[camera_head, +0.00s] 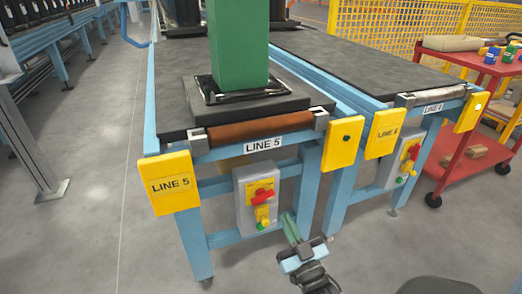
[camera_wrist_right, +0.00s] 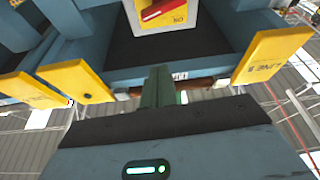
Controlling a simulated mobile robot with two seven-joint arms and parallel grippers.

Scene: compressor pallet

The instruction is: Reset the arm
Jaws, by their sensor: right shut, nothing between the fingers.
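My right gripper (camera_head: 290,222) is in the lower middle of the head view, its narrow green fingers together and pointing up. It is empty. In the picture it lies just right of the grey control box (camera_head: 243,205) under the LINE 5 table, which carries a red switch (camera_head: 263,195) on a yellow plate. I cannot tell the exact gap between them. In the right wrist view the shut fingers (camera_wrist_right: 158,88) stand at the centre, with the red switch (camera_wrist_right: 160,9) at the top edge. My left gripper is out of view.
The LINE 5 table (camera_head: 172,98) carries a green column (camera_head: 238,45) on a dark base. A second line table (camera_head: 345,58) stands right of it, with its own control box (camera_head: 403,165). A red cart (camera_head: 460,165) stands far right. Open floor (camera_head: 95,220) lies left.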

